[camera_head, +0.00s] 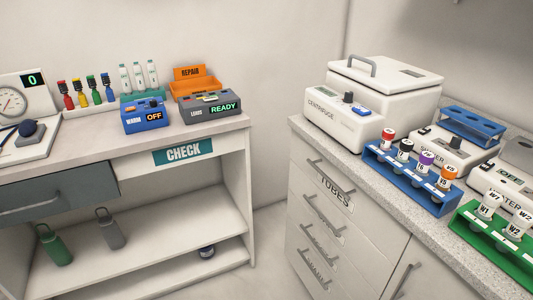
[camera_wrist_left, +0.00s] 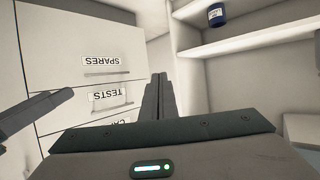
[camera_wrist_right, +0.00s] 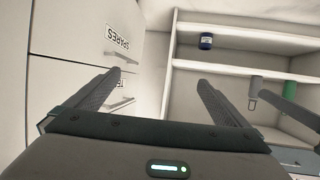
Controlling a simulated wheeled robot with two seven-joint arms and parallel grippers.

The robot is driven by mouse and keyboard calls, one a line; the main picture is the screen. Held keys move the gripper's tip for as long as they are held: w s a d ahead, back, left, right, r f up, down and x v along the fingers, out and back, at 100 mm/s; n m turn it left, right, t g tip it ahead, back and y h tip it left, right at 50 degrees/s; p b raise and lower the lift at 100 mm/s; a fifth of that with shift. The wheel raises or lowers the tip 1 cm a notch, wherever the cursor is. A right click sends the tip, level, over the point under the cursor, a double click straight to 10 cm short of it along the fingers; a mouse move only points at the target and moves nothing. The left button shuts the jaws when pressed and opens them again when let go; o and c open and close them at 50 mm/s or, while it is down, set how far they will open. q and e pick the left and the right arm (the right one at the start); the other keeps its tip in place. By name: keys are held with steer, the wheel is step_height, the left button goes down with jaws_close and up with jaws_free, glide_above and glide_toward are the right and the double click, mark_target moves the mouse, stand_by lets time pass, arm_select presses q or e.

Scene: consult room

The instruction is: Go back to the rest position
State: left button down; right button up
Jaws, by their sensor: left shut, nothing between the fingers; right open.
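My left gripper (camera_wrist_left: 158,98) shows in the left wrist view with its fingers together and nothing between them. My right gripper (camera_wrist_right: 160,92) shows in the right wrist view with its fingers apart and nothing between them. Neither gripper is in the head view. Both grippers hang in free space, in front of the white drawer cabinet (camera_head: 345,226) and the open shelf unit (camera_head: 190,212). Neither touches anything that I can see.
On the right counter (camera_head: 350,163) stand a centrifuge (camera_head: 350,115), a blue tube rack (camera_head: 400,176) and a green rack (camera_head: 490,240). Floor shows between the furniture.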

arm_select(q)
steer(key=s+a+f+g+y+p, duration=0.1)
steer(key=s+a+f+g+p, duration=0.1)
steer(key=s+f, duration=0.4)
steer(key=s+a+f+g+y+p, duration=0.1)
steer(key=s+a+f+g+p, duration=0.2)
steer(key=s, duration=1)
step_height(320, 180, down, 4)
steer(key=g+p, duration=0.2)
steer(key=shift+s+a+r+n+g, duration=0.2)
steer(key=shift+a+r+n+g, duration=0.1)
steer(key=shift+a+g, duration=0.1)
arm_select(e)
steer(key=s+d+f+g+h, duration=0.1)
steer(key=s+f+g, duration=0.3)
steer(key=s, duration=0.5)
steer(key=s+d+f+g+h, duration=0.1)
steer(key=s+d+f+g, duration=0.2)
steer(key=s+f, duration=0.5)
steer(key=shift+s+d+f+m+g, duration=0.35)
steer(key=shift+s+d, duration=0.5)
steer(key=shift+s, duration=0.35)
steer(key=shift+r, duration=0.1)
